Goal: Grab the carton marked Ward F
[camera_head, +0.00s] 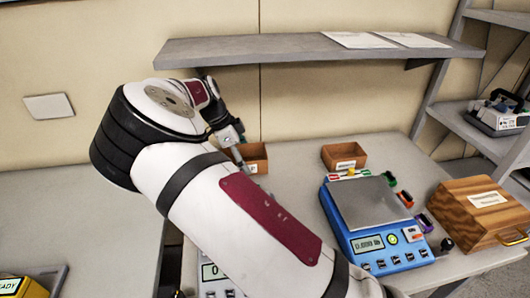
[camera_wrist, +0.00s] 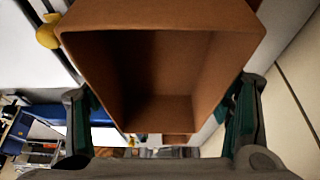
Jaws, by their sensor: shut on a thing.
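An open-topped brown carton (camera_wrist: 165,18) fills the middle of the wrist view, between the two fingers of my gripper (camera_wrist: 163,110). The fingers are shut on its sides, and its inside looks empty. In the head view this carton (camera_head: 254,160) is at the back of the table below the shelf, partly hidden by my gripper (camera_head: 230,135) and arm. It has a white label whose writing is too small to read. A second brown carton (camera_head: 344,155) with a white label stands to its right; that label cannot be read either.
A blue scale (camera_head: 375,225) with a grey plate stands right of my arm, with small coloured items around it. A wooden box (camera_head: 475,212) is at the far right. A grey shelf (camera_head: 290,50) hangs above the cartons. My arm hides much of the table's middle.

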